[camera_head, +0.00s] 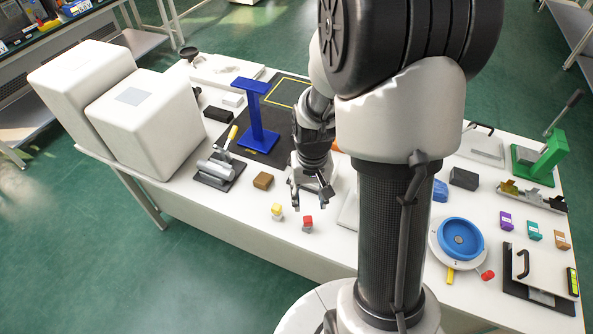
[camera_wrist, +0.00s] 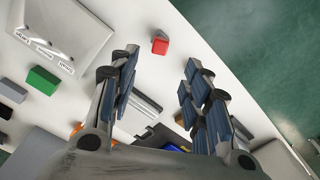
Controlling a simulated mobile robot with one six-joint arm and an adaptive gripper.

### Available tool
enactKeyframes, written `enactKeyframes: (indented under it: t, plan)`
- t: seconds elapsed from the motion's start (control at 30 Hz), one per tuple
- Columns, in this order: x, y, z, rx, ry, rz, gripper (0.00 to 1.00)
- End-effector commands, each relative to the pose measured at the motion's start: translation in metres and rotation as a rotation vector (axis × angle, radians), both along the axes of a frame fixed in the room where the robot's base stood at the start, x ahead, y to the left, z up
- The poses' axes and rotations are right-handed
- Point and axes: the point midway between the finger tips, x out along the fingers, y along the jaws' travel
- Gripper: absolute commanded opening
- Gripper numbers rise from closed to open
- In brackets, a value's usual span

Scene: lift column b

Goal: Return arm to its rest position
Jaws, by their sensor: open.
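My gripper (camera_head: 311,203) hangs over the table's front half in the head view, fingers pointing down, with its two fingers apart and nothing between them. In the wrist view its open fingers (camera_wrist: 160,62) frame bare white tabletop. A red-topped piece (camera_head: 307,223) stands near the front edge just below the gripper in the head view; a red block (camera_wrist: 160,43) also shows near the fingertips in the wrist view. My arm's thick upper links cover much of the middle of the head view and hide the table behind them.
A yellow-topped piece (camera_head: 277,211) and brown block (camera_head: 263,180) lie left of the gripper. A tall blue stand (camera_head: 256,115) rises behind them. Large white boxes (camera_head: 146,122) fill the left end. A blue round dish (camera_head: 461,238) and green press (camera_head: 541,158) are at right.

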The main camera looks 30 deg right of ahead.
Motion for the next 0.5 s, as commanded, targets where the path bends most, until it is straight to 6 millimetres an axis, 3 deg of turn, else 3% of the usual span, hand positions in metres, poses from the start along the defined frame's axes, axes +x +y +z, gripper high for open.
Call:
enactKeyframes:
  t: [0.27,0.37,0.5]
  plan:
    - [0.000,0.003,0.008,-0.003,-0.011,0.009,0.44]
    - [-0.001,0.011,0.032,-0.013,-0.042,0.034,0.44]
    - [-0.011,0.032,0.085,-0.031,-0.112,0.100,0.44]
